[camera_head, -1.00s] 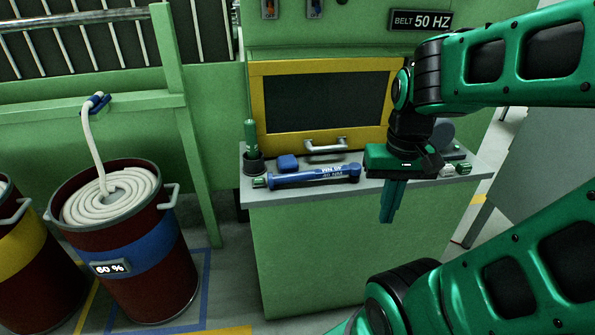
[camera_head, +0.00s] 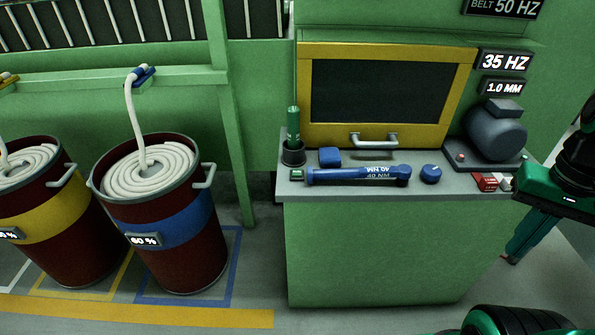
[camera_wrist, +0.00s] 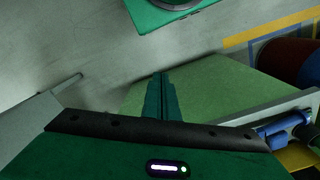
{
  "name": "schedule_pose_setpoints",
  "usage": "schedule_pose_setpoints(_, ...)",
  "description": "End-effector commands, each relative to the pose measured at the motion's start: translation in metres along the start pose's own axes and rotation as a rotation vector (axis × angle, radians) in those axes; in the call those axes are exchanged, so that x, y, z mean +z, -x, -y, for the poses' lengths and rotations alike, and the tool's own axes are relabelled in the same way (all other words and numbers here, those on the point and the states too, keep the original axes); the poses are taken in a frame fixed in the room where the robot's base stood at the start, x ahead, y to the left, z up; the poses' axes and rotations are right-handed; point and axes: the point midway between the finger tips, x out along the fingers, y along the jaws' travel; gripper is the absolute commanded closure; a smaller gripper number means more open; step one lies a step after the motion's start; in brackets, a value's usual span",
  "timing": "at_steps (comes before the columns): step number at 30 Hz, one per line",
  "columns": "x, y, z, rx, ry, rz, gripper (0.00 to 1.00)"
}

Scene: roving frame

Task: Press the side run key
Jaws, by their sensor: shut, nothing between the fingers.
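No key marked as the side run key can be made out. A grey motor unit (camera_head: 496,133) stands at the right end of the workbench top, on a dark base with a small red button-like spot (camera_head: 461,157). My gripper (camera_head: 512,257) hangs at the right, pointing down, its fingertips lower than the bench top and in front of the bench's right end. The fingers are together with nothing between them. In the wrist view the closed fingers (camera_wrist: 159,80) show against the green bench side. My arm hides part of the bench's right side.
The green workbench (camera_head: 375,250) carries a blue torque tool (camera_head: 350,175), a blue knob (camera_head: 430,174), a blue block (camera_head: 329,157) and a green-handled tool in a cup (camera_head: 293,150). A yellow-framed dark panel (camera_head: 380,92) stands behind. Drums with white rope (camera_head: 160,225) are at left.

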Motion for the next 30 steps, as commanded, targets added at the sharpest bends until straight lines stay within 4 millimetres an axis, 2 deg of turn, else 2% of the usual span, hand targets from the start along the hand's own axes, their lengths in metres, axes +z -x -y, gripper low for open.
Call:
schedule_pose_setpoints(2, -0.001, 0.000, 0.000, 0.000, 0.000, -0.001, 1.00)
schedule_pose_setpoints(3, 0.006, 0.004, -0.004, -0.005, 0.004, -0.014, 1.00)
schedule_pose_setpoints(5, 0.002, 0.005, -0.001, -0.004, 0.011, -0.030, 1.00)
schedule_pose_setpoints(8, -0.028, 0.006, 0.008, 0.004, 0.036, -0.078, 1.00)
schedule_pose_setpoints(11, -0.065, 0.007, 0.041, -0.001, 0.080, -0.156, 1.00)
schedule_pose_setpoints(14, -0.099, 0.008, 0.090, -0.031, 0.129, -0.246, 1.00)
schedule_pose_setpoints(15, -0.111, 0.008, 0.112, -0.050, 0.149, -0.279, 1.00)
schedule_pose_setpoints(18, -0.133, 0.008, 0.168, -0.108, 0.193, -0.351, 1.00)
schedule_pose_setpoints(21, -0.145, 0.007, 0.227, -0.181, 0.232, -0.407, 1.00)
schedule_pose_setpoints(26, -0.146, 0.006, 0.323, -0.322, 0.287, -0.468, 1.00)
schedule_pose_setpoints(27, -0.142, 0.006, 0.346, -0.361, 0.299, -0.476, 1.00)
schedule_pose_setpoints(30, -0.130, 0.005, 0.400, -0.455, 0.322, -0.488, 1.00)
